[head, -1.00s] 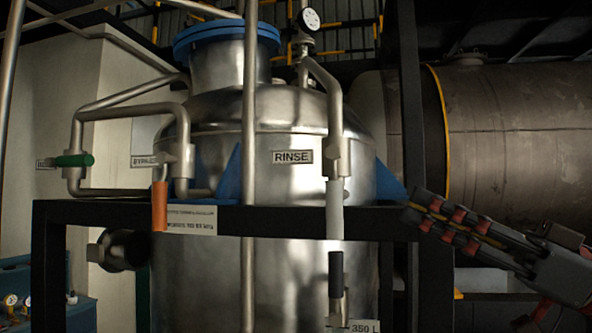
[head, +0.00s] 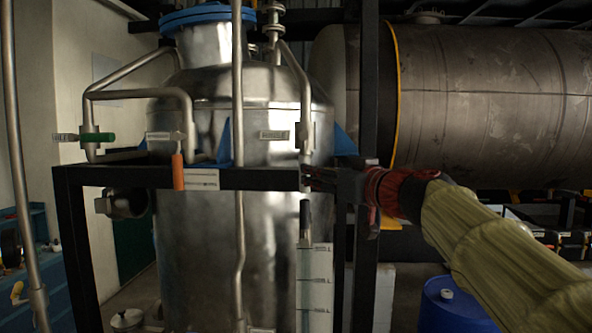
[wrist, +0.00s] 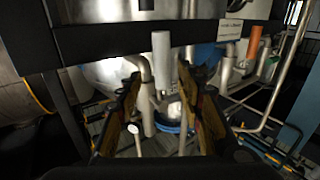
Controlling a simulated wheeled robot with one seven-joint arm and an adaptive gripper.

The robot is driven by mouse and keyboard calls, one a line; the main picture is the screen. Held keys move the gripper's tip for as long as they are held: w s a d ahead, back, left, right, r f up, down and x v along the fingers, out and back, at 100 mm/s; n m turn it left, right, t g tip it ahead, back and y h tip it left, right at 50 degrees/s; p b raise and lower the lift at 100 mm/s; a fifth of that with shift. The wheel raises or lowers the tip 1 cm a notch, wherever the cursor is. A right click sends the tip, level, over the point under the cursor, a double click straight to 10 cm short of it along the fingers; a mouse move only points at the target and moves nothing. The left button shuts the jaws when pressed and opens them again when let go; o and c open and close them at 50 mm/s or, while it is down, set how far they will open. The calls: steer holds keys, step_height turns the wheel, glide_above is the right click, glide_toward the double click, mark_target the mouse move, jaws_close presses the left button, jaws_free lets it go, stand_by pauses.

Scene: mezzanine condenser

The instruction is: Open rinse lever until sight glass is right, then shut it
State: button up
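The rinse lever is a pale grey handle. In the wrist view the rinse lever (wrist: 161,55) stands between and beyond my two fingers, apart from both. My gripper (wrist: 160,110) is open and empty there. The liquid level and the mark figures are too small to read.
An orange lever (head: 178,172) and a green lever (head: 97,137) are on pipes to the left. A black frame bar (head: 255,179) crosses the steel tank (head: 200,250). A vertical pipe (head: 238,100) stands before the tank. A blue drum (head: 450,310) is at lower right.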

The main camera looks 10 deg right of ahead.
mark_target(304, 192)
steer(key=p+x, duration=0.2)
steer(key=x, duration=0.5)
steer(key=shift+a, duration=0.15)
steer(key=shift+c, duration=0.4)
jaws_close()
stand_by(0.4)
